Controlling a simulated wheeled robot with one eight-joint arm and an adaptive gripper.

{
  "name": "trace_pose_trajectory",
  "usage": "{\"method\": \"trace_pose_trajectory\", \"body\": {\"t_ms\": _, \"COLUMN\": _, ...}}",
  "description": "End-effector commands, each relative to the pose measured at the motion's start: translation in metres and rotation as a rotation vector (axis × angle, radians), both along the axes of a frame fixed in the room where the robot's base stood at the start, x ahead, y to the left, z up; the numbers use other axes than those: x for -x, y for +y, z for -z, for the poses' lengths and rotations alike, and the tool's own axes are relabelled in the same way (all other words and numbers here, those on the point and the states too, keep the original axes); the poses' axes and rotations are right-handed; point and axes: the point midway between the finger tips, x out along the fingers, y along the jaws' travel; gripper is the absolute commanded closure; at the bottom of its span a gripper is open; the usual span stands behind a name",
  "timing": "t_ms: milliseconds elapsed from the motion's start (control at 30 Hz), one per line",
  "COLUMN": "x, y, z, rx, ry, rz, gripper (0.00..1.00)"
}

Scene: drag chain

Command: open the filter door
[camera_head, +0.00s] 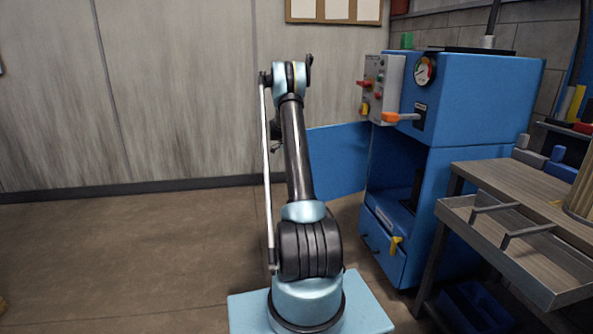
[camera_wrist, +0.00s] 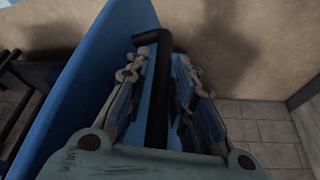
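The blue door (camera_head: 338,160) of the blue cabinet (camera_head: 478,100) stands swung wide open to the left, and the dark inside of the cabinet shows. In the wrist view the door is the blue panel (camera_wrist: 95,75) at the left. A black bar handle (camera_wrist: 158,95) runs upright in that view between the two fingers of my gripper (camera_wrist: 160,72). One finger is on each side of the bar. I cannot tell whether the fingers press on it. In the head view my arm hides most of the gripper and the door's outer edge.
A control box (camera_head: 382,88) with an orange lever (camera_head: 400,117) and a gauge (camera_head: 425,70) are on the cabinet's upper part. A drawer (camera_head: 383,243) is below. A workbench (camera_head: 530,190) stands close at the right. The floor (camera_head: 120,250) at the left is clear.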

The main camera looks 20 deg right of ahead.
Motion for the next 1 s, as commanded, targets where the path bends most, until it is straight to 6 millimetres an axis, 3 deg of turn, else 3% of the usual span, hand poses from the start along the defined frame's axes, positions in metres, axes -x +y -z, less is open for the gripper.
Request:
{"method": "trace_pose_trajectory", "body": {"t_ms": 333, "x": -0.001, "y": 0.005, "z": -0.010, "rx": -0.001, "ry": 0.000, "rz": -0.001, "gripper": 0.77}}
{"method": "trace_pose_trajectory", "body": {"t_ms": 800, "x": -0.012, "y": 0.035, "z": -0.087, "rx": 0.000, "ry": 0.001, "rz": -0.001, "gripper": 0.77}}
{"method": "trace_pose_trajectory", "body": {"t_ms": 1000, "x": -0.015, "y": 0.042, "z": -0.105, "rx": 0.000, "ry": 0.001, "rz": -0.001, "gripper": 0.77}}
